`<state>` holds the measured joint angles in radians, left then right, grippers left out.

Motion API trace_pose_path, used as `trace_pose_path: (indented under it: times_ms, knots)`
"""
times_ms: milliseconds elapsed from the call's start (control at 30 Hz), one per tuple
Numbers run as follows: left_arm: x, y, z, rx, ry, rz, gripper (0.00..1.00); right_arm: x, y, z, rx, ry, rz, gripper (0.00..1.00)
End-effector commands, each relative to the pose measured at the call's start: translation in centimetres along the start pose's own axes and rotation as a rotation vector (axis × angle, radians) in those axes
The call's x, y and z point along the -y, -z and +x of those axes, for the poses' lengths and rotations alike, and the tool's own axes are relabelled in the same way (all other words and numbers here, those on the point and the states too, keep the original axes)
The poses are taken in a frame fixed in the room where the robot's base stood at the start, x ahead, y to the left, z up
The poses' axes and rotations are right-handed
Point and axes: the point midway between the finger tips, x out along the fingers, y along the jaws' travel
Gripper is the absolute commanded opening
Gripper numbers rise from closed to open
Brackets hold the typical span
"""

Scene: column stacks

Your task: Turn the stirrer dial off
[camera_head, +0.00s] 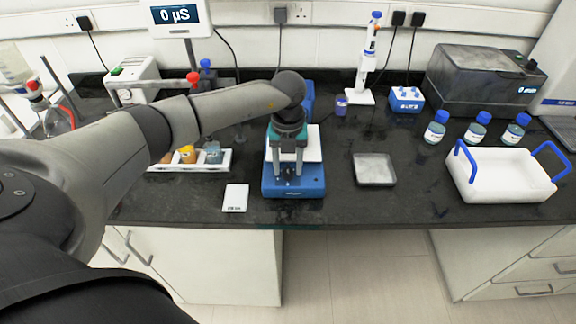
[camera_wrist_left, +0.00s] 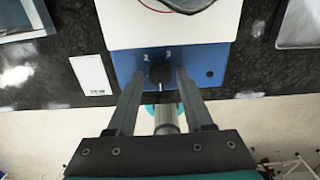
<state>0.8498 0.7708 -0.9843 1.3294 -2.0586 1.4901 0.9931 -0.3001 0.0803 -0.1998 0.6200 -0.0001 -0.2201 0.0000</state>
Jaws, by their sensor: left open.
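The stirrer (camera_head: 312,187) has a blue body and a white top plate, and stands near the front edge of the dark bench. Its black dial (camera_wrist_left: 159,72) is on the blue front panel in the left wrist view, with a pale pointer line toward the gripper. My left gripper (camera_head: 288,174) points down at the stirrer's front. In the left wrist view its open fingers (camera_wrist_left: 160,79) lie on either side of the dial, with visible gaps; contact is not seen. My right gripper is out of view.
A white card (camera_head: 235,198) lies left of the stirrer, and a white rack (camera_head: 215,164) with small containers stands behind it. A grey square tray (camera_head: 374,170) is to the right. Farther right is a white tray with blue handles (camera_head: 505,188). Bench between them is clear.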

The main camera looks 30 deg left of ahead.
Motion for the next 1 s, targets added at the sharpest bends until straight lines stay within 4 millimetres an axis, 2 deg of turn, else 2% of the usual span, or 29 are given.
trace_pose_path:
  times_ms: [167, 400, 600, 800, 1000]
  knots:
    - [0.0, -0.2, -3.2, 0.007, 0.004, 0.0, 0.52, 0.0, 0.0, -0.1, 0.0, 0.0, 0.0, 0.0]
    - [0.0, -0.2, -9.1, 0.008, 0.004, 0.0, 0.52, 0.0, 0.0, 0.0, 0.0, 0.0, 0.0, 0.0]
    - [0.0, -0.1, -12.8, 0.006, 0.004, -0.002, 0.52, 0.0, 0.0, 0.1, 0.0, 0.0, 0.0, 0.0]
    - [0.0, -0.1, -14.6, 0.005, 0.003, -0.001, 0.52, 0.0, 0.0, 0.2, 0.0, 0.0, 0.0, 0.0]
    - [0.0, 0.0, -14.8, 0.003, 0.002, -0.001, 0.52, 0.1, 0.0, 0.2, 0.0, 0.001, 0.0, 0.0]
